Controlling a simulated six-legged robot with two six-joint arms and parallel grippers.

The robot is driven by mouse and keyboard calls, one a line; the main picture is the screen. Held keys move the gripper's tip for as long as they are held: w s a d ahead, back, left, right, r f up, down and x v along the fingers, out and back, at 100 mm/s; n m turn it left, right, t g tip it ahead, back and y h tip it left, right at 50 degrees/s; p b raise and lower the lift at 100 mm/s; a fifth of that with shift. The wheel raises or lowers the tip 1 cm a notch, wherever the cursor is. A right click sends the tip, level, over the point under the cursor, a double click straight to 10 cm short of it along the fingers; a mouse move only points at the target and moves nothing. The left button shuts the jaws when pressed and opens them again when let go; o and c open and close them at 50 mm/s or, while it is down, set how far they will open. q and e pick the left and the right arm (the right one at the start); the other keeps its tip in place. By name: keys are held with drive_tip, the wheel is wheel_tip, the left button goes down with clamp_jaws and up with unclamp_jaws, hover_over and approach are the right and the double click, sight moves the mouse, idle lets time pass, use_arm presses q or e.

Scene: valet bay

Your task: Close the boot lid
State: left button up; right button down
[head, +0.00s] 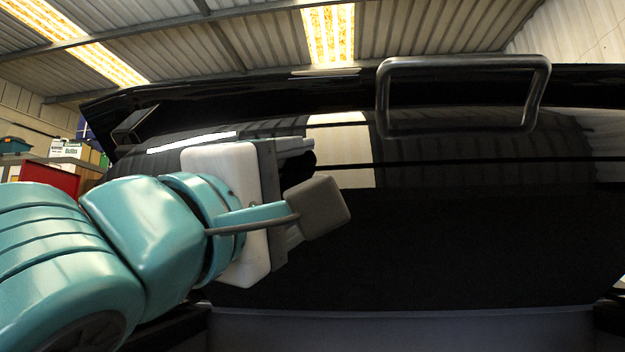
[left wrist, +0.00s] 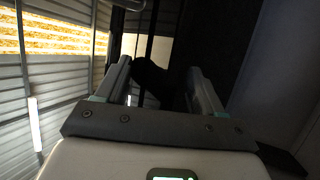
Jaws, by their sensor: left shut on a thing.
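The boot lid (head: 450,150) is a wide glossy black panel across the head view, raised, with its edge near the roof. A grey metal bar handle (head: 465,60) stands out from its upper right part. My left gripper (head: 306,175) is in front of the lid's left half, well left of and below that bar. It is shut on a dark, rounded piece (left wrist: 152,80), seen between the fingers in the left wrist view. Whether this piece belongs to the lid is too dark to tell. My right gripper is not in view.
A grey sill (head: 400,330) runs along the bottom of the opening. At the far left are a red cabinet (head: 58,178) and shelved boxes (head: 70,148). Corrugated roofing with bright skylights (head: 328,35) is above. The space right of my left gripper is clear.

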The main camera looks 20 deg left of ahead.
use_arm(q)
drive_tip(key=shift+d+f, duration=0.1)
drive_tip(key=shift+f, duration=0.55)
drive_tip(key=o, duration=1.2)
drive_tip(key=shift+o, duration=0.2)
drive_tip(key=shift+w, duration=0.15)
drive_tip(key=v, duration=1.6)
drive_tip(key=shift+s+r, duration=0.15)
drive_tip(key=shift+s, duration=0.15)
